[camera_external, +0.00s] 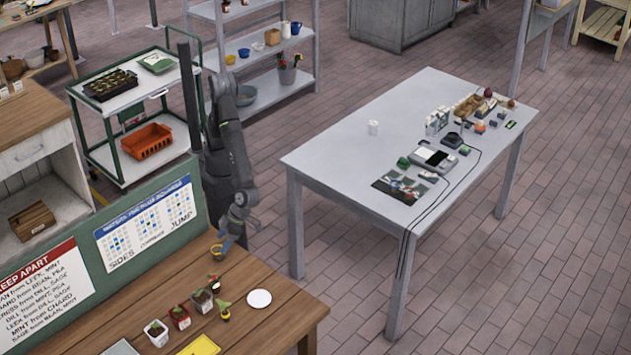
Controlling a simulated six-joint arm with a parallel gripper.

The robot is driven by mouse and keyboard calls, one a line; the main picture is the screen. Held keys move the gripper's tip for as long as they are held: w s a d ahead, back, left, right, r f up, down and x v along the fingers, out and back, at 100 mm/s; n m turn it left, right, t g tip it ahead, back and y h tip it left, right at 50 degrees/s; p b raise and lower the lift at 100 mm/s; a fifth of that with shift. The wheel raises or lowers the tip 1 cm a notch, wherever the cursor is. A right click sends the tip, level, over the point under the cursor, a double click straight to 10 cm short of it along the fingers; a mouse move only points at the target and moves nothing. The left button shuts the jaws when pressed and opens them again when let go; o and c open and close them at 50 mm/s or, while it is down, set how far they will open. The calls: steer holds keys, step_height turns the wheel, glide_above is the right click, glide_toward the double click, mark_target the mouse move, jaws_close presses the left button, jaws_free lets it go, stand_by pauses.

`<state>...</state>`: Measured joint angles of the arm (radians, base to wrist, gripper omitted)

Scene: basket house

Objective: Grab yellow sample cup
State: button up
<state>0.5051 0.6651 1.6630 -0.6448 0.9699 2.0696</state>
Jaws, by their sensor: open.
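A second small yellow container (225,314) with a green seedling stands closer to the front, beside the other pots.
Pots with seedlings, one white (156,334), one red (180,318) and one pale (202,301), stand left of the cup. A white disc (259,298) lies to the right. A yellow card (200,346) lies in front. A green board (150,235) borders the table's back left.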

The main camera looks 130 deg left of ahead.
mark_target(217, 250)
steer(key=shift+s+x, duration=0.2)
steer(key=shift+x, duration=2.75)
steer(key=shift+a, duration=0.2)
steer(key=c, duration=1.1)
steer(key=shift+o, duration=0.2)
